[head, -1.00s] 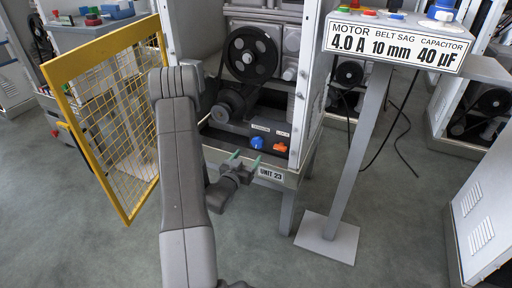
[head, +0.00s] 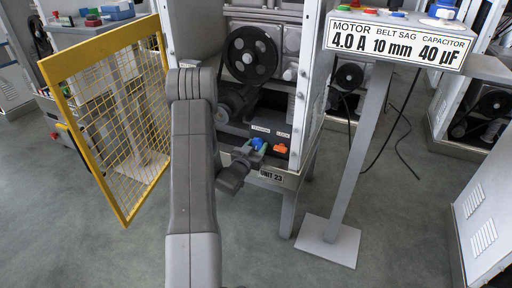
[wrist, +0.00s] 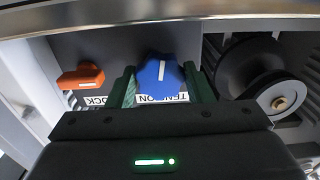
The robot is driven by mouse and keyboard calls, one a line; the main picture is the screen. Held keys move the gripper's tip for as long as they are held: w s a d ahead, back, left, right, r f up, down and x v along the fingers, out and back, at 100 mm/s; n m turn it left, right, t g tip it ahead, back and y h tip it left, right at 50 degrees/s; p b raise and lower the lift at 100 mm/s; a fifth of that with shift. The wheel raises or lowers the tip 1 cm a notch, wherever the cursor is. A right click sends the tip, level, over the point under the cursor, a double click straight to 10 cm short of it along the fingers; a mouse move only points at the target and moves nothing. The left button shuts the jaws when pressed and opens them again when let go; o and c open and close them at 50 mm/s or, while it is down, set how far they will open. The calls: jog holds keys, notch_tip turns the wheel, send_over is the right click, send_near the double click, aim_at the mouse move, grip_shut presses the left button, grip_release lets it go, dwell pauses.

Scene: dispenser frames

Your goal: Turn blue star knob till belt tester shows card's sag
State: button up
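The blue star knob (head: 257,144) sits on the dark ledge of Unit 23, above the TENSION label in the wrist view. In the wrist view the knob (wrist: 160,78) has a white line pointing nearly straight up. My gripper (wrist: 162,88) has its green fingers on either side of the knob, seemingly with thin gaps; firm contact does not show. My gripper also shows in the head view (head: 250,149). The card (head: 397,46) reads BELT SAG 10 mm. I cannot make out the belt tester or its reading; my arm hides part of the machine.
An orange knob (wrist: 82,77) by the LOCK label is beside the blue one. The large black pulley (head: 250,54) is above the ledge. A yellow mesh guard (head: 112,120) stands open at left. The card's post (head: 356,150) stands at right.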

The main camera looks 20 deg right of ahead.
jog(key=shift+c, duration=1.1)
jog(key=n, duration=0.4)
jog(key=shift+n+b, duration=0.4)
jog(key=n, duration=0.3)
jog(key=shift+n, duration=2)
jog(key=o, duration=1)
